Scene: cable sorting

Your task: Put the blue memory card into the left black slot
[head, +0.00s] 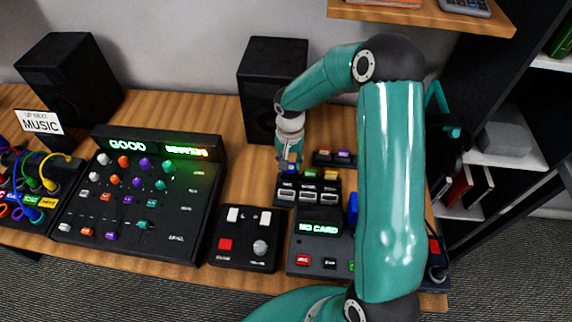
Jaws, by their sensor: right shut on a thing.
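My right gripper (289,158) points down over the back left of the card reader unit, with its fingers shut. A small blue piece (291,169), which looks like the blue memory card, shows at its fingertips; the fingers hide most of it. Just in front is a black block with several slots with pale labels; the left black slot (286,194) is below the fingertips in the picture. I cannot tell the gap between card and block. A display (319,228) on the unit reads "NO CARD". My left gripper is not in view.
A black holder with red and purple cards (342,156) stands behind the slots. A speaker (270,85) stands behind the gripper. A control box (246,240) and a mixer (140,195) are to the left. My right arm hides the table's right part.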

